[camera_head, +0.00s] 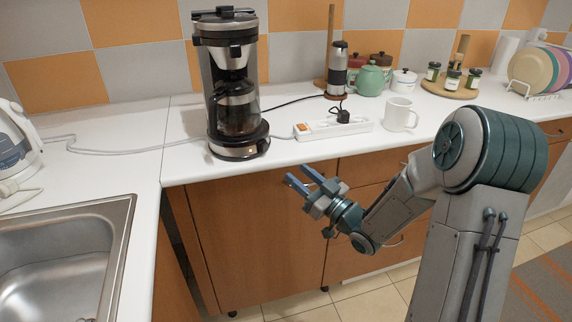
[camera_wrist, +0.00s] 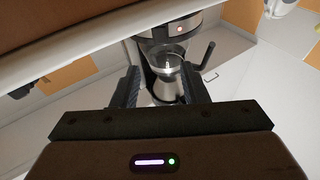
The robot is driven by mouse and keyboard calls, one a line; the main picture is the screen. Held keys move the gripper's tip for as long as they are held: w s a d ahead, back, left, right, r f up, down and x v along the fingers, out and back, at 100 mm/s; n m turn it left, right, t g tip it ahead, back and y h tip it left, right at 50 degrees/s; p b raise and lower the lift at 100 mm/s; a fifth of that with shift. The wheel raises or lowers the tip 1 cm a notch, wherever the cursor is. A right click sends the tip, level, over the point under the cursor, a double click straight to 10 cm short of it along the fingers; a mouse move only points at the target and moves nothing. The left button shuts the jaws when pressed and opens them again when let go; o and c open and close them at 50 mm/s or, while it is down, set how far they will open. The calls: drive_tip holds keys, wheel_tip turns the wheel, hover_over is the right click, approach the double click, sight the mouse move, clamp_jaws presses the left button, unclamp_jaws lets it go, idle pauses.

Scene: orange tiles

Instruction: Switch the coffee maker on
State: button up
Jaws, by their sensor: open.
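The coffee maker (camera_head: 238,148) is tall, black and silver, and stands upright near the counter's front edge in the head view. Its glass carafe (camera_head: 238,112) sits on the base. In the wrist view, which looks upside down, the coffee maker's silver base (camera_wrist: 200,24) is at the top middle, with a small reddish round spot (camera_wrist: 179,29), perhaps its switch. My gripper (camera_head: 296,176) is open and empty, in front of the counter edge, right of the coffee maker and apart from it. Its fingers (camera_wrist: 160,88) frame the carafe in the wrist view.
A white power strip (camera_head: 345,127) with an orange switch and a black plug lies right of the coffee maker. A white mug (camera_head: 400,115), grinder (camera_head: 337,70) and green teapot (camera_head: 369,79) stand further right. A sink (camera_head: 70,212) and kettle (camera_head: 15,145) are left. Counter (camera_head: 185,172) edge lies close.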

drive_tip(key=v, duration=0.2)
drive_tip(key=shift+s+d+f, duration=0.1)
drive_tip(key=shift+s+d, duration=0.1)
drive_tip(key=shift+d, duration=0.05)
idle(0.3)
drive_tip(key=s+d+r+m+g+h+p, duration=0.25)
drive_tip(key=d+h+p, duration=0.2)
drive_tip(key=h, duration=0.25)
drive_tip(key=s+d+r+m+g+h+p, duration=0.1)
drive_tip(key=d+r+m+g+h+p, duration=0.15)
drive_tip(key=d+r+h+p, duration=0.35)
drive_tip(key=s+a+r+m+g+h+p, duration=0.1)
drive_tip(key=s+r+m+g, duration=0.1)
drive_tip(key=s, duration=0.8)
drive_tip(key=s+a+r+m+g+p, duration=0.1)
drive_tip(key=s+g, duration=0.4)
drive_tip(key=s, duration=0.6)
drive_tip(key=shift+r+m+h+p, duration=0.4)
drive_tip(key=shift+r+m+p, duration=0.05)
drive_tip(key=shift+r+m, duration=0.05)
